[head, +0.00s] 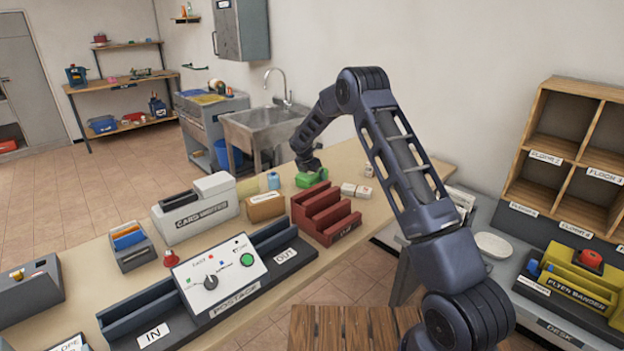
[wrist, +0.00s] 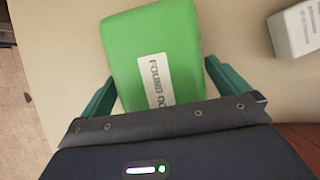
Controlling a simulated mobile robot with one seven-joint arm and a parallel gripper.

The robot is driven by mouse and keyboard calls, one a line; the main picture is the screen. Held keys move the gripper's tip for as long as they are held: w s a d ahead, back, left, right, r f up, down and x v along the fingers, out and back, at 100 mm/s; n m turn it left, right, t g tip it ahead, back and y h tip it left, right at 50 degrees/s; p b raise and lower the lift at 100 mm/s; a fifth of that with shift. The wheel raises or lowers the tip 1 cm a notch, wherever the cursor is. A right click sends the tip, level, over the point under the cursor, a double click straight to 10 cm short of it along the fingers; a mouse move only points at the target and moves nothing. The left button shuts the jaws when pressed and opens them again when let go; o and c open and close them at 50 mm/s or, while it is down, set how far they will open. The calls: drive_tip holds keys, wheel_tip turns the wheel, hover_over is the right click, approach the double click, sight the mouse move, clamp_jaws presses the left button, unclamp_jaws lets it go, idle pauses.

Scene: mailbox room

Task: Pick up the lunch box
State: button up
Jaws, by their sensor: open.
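A green box (head: 312,179), which I take to be the lunch box, lies on the far part of the wooden counter (head: 345,258). In the wrist view the green box (wrist: 155,50) has rounded corners and a white label that reads roughly "FOUND", partly hidden. My gripper (wrist: 160,75) is open, with one teal finger on each side of the box's near end. I cannot tell whether the fingers touch it. In the head view my gripper (head: 307,166) is right over the box, and its fingers are too small to make out.
Small white boxes (head: 355,190) stand right of the green box; one (wrist: 296,27) shows in the wrist view. A red stepped rack (head: 325,215) stands nearer. A brown box (head: 265,207) and a blue jar (head: 273,181) stand to its left. A sink (head: 268,128) lies beyond.

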drive_tip(key=c, duration=1)
drive_tip(key=shift+o, duration=0.2)
drive_tip(key=shift+r, duration=0.1)
